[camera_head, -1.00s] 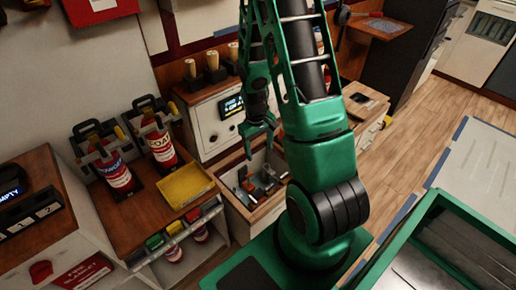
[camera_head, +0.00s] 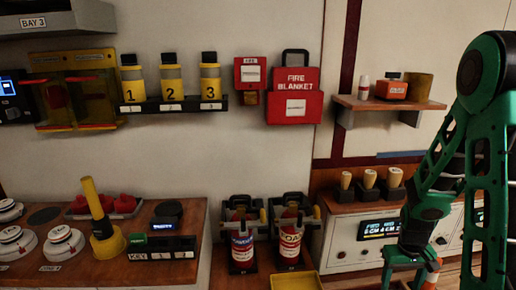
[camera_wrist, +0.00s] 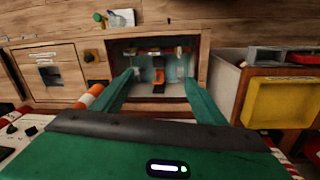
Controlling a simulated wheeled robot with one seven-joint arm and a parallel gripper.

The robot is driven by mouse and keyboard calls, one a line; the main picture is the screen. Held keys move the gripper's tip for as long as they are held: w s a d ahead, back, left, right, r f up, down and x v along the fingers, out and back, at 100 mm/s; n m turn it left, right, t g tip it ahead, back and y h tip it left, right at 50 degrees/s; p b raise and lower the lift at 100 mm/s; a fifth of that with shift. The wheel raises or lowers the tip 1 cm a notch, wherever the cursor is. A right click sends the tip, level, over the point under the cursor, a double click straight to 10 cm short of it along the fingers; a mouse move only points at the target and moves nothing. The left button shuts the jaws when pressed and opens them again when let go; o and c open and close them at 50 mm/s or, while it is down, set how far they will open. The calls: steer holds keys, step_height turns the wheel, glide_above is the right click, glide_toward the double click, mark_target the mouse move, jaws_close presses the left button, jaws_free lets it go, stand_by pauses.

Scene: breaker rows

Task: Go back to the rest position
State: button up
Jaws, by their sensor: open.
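My green gripper (camera_head: 412,272) is at the lower right of the head view, its tips close to the bottom edge. In the wrist view its two fingers (camera_wrist: 158,88) stand wide apart with nothing between them. Beyond them is an open box-like compartment (camera_wrist: 203,62) with a small orange and black item (camera_wrist: 159,78) inside. The fingers look apart from that item. An orange and white striped piece (camera_wrist: 90,95) shows beside the left finger; I cannot tell what it belongs to.
A grey cabinet (camera_head: 345,248) with wooden-handled stamps stands behind my arm. Two red extinguishers (camera_head: 242,250) stand left of it. A wall shelf (camera_head: 390,103) is above. A yellow tray (camera_wrist: 284,102) is right in the wrist view.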

steer(key=s+a+r+m, duration=0.2)
steer(key=s+r, duration=0.8)
steer(key=r, duration=0.1)
steer(key=s+a+r+m+y, duration=0.1)
steer(key=s+a+r+m, duration=0.1)
steer(key=s+r, duration=0.8)
steer(key=shift+a+r, duration=0.6)
steer(key=shift+a, duration=0.05)
